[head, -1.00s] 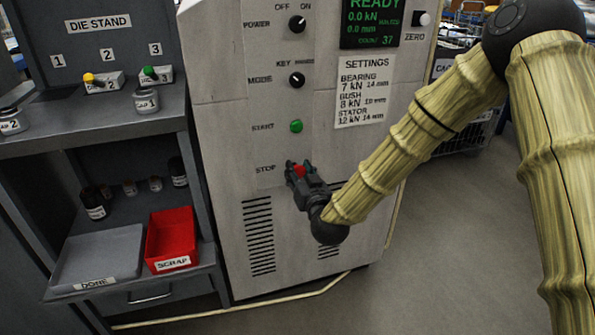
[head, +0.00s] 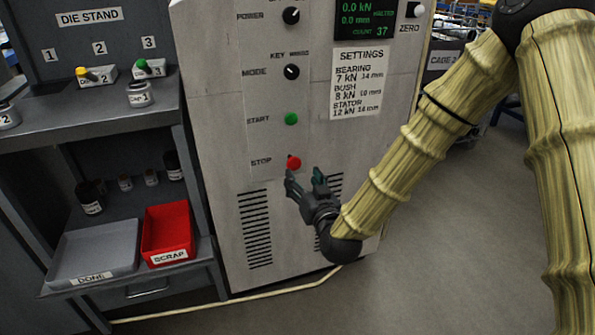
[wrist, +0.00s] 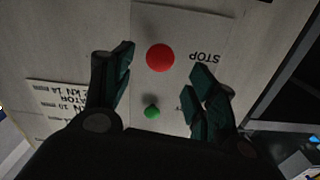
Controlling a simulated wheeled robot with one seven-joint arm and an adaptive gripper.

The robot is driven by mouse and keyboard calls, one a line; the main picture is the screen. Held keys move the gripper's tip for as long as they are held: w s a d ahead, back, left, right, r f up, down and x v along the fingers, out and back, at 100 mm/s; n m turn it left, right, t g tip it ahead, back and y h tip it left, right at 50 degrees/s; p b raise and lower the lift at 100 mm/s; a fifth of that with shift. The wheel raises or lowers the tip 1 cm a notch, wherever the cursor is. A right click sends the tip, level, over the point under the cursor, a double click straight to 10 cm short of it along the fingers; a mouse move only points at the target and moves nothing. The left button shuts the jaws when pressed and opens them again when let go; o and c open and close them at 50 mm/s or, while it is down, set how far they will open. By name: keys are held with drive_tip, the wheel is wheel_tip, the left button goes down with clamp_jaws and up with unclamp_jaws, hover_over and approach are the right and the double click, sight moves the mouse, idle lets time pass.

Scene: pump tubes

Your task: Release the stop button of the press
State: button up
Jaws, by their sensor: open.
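The red stop button (head: 293,162) sits on the pale press front (head: 225,130), beside the STOP label. It also shows in the wrist view (wrist: 160,57), beyond and between my fingertips, with nothing touching it that I can see. My gripper (head: 306,180) is open and empty, just below and in front of the button in the head view. In the wrist view my two dark green fingers (wrist: 160,72) stand apart. Whether the button is pressed in or out cannot be told.
The green start button (head: 291,118) is above the stop button, with the mode (head: 291,72) and power (head: 290,15) knobs higher up. A die stand (head: 90,110) with shelves, a red scrap bin (head: 167,228) and a grey done tray (head: 95,250) stands left.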

drive_tip(key=v, duration=0.4)
drive_tip(key=shift+s+d, duration=0.1)
drive_tip(key=shift+s, duration=0.2)
drive_tip(key=s+d+f+g+h, duration=0.1)
drive_tip(key=s+d+f+g, duration=0.3)
drive_tip(key=f, duration=0.5)
drive_tip(key=s+d+f+g+h, duration=0.1)
drive_tip(key=s+f+g, duration=0.1)
drive_tip(key=s+f, duration=0.6)
drive_tip(key=s+d+f+g+h, duration=0.1)
drive_tip(key=s+d+f+g, duration=0.2)
drive_tip(key=f, duration=0.8)
drive_tip(key=s+d+f+m+g+h, duration=0.1)
drive_tip(key=s+d+f+g, duration=0.25)
drive_tip(key=s, duration=0.45)
drive_tip(key=s+d+f+g+h, duration=0.1)
drive_tip(key=s+d+f+g, duration=0.15)
drive_tip(key=s+f, duration=0.4)
drive_tip(key=s+d+f+m+g, duration=0.1)
drive_tip(key=s+d+f+g, duration=0.2)
drive_tip(key=s, duration=0.7)
wheel_tip(320, 180, up, 31)
drive_tip(key=d+p, duration=0.1)
drive_tip(key=p, duration=2.9)
drive_tip(key=shift+d+t+h+p, duration=0.3)
drive_tip(key=shift+t+p, duration=0.1)
drive_tip(key=shift+w+f, duration=0.1)
drive_tip(key=shift+f, duration=0.1)
drive_tip(key=shift+c, duration=0.2)
